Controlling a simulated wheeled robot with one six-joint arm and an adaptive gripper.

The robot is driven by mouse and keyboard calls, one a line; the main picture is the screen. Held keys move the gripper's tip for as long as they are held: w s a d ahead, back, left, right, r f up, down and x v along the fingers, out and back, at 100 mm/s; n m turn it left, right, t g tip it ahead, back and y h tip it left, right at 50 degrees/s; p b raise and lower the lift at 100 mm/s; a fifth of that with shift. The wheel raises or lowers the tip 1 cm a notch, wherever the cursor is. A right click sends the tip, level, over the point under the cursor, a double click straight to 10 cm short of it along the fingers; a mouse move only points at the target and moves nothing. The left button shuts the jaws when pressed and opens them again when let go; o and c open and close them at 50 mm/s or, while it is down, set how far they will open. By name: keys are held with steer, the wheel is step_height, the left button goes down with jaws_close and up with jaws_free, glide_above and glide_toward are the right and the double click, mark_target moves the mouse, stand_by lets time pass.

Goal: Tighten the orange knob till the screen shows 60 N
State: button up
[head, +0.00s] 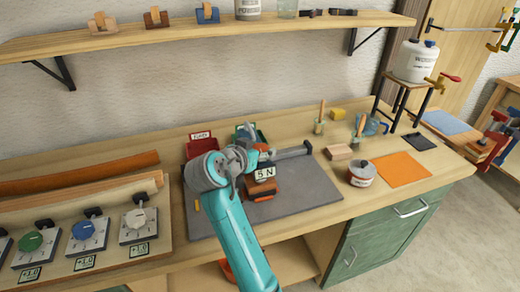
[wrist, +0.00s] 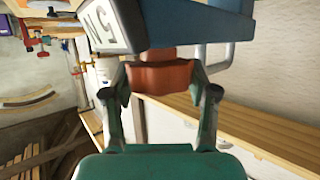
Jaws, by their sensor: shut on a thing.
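The orange knob (wrist: 165,76) sits between the two fingers of my gripper (wrist: 168,88) in the wrist view. The gripper is shut on it, with one finger on each side. Just beyond the knob is a dark blue body (wrist: 195,22) with a white screen (wrist: 107,26), seen at a slant. In the head view the screen (head: 265,173) reads 5 N. It stands over the grey mat (head: 310,190). My teal arm and grey wrist hide the fingers and much of the device in the head view.
Red (head: 199,147) and green (head: 257,134) bins stand behind the mat. A round tin (head: 361,174) and an orange sheet (head: 402,168) lie to the right. Dial boxes (head: 138,225) and curved laths (head: 80,172) fill the left. A shelf (head: 200,33) runs above.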

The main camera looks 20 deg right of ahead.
steer(key=m+g+h, duration=0.2)
steer(key=m+g, duration=0.1)
steer(key=shift+w+m+g, duration=0.1)
steer(key=shift+m+g, duration=0.3)
steer(key=shift+f+m+g+h, duration=0.1)
steer(key=shift+m+g+h, duration=0.6)
steer(key=shift+m+g, duration=1.4)
steer(key=shift+g, duration=0.5)
steer(key=o, duration=1.2)
steer(key=shift+n+t, duration=0.3)
steer(key=shift+t, duration=0.2)
